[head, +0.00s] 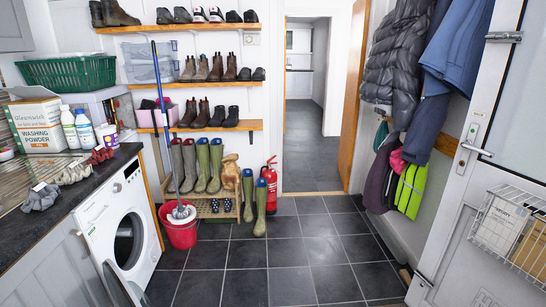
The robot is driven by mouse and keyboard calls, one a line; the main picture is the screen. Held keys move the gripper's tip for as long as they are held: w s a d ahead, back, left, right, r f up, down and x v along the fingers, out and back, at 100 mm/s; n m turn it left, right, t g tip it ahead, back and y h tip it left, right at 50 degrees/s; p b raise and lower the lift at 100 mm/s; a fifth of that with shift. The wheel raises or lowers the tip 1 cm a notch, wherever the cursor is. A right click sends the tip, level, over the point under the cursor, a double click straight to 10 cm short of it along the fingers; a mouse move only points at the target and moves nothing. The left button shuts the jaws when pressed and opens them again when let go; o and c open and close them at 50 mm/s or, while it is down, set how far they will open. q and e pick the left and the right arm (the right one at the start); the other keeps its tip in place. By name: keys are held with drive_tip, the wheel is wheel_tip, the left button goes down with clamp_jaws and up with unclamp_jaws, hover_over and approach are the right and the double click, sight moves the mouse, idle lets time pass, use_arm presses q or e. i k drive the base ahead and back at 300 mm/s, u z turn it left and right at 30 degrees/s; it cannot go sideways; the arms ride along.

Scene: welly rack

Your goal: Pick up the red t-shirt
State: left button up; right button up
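I cannot make out a red t-shirt in the head view. The front-loading washing machine (103,228) stands under the counter at the left. Its round door (118,285) appears swung open, and the dark drum opening shows nothing I can identify. Small dark red items that look like gloves (101,155) lie on the counter above it. Neither of my grippers is in view.
A red bucket (180,235) with a mop stands beside the washer. Boots (203,168) fill the rack behind it. A red fire extinguisher (269,180) stands by the doorway. Coats (395,60) hang at the right, near a white door (475,190). The tiled floor (290,255) is clear in the middle.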

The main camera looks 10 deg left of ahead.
sight(100, 154)
drive_tip(key=u, duration=0.1)
drive_tip(key=i, duration=2.25)
drive_tip(key=u, duration=1.2)
drive_tip(key=i, duration=1.6)
drive_tip(key=u, duration=1.35)
drive_tip(key=i, duration=0.65)
drive_tip(key=u, duration=0.3)
